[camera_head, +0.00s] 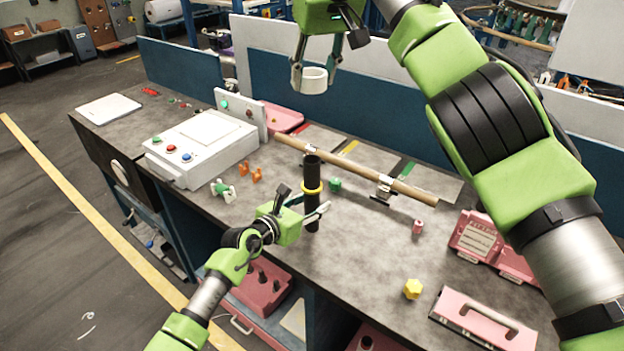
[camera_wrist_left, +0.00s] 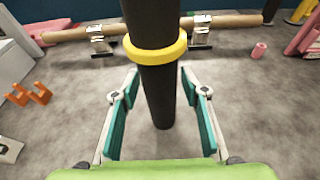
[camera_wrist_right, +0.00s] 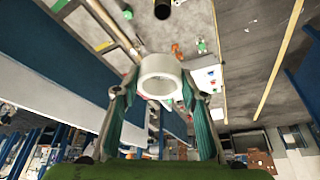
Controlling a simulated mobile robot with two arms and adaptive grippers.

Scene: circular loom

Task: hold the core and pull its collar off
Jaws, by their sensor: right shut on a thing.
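The core is a black tube (camera_head: 312,212) standing upright on the bench, with a yellow ring (camera_head: 312,188) around its upper part. Both also show in the left wrist view, the tube (camera_wrist_left: 160,95) and the yellow ring (camera_wrist_left: 155,50). My left gripper (camera_wrist_left: 158,108) is open, with a finger on each side of the tube and gaps between. My right gripper (camera_head: 313,78) is shut on a white collar (camera_head: 314,85), held in the air above and apart from the tube's top. The collar (camera_wrist_right: 160,76) shows between the fingers in the right wrist view.
A long wooden rod (camera_head: 357,170) lies on metal holders just behind the tube. A white control box (camera_head: 203,148) stands at the left. A yellow hexagonal piece (camera_head: 412,289), a small pink cylinder (camera_head: 418,227) and a pink case (camera_head: 483,318) sit to the right.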

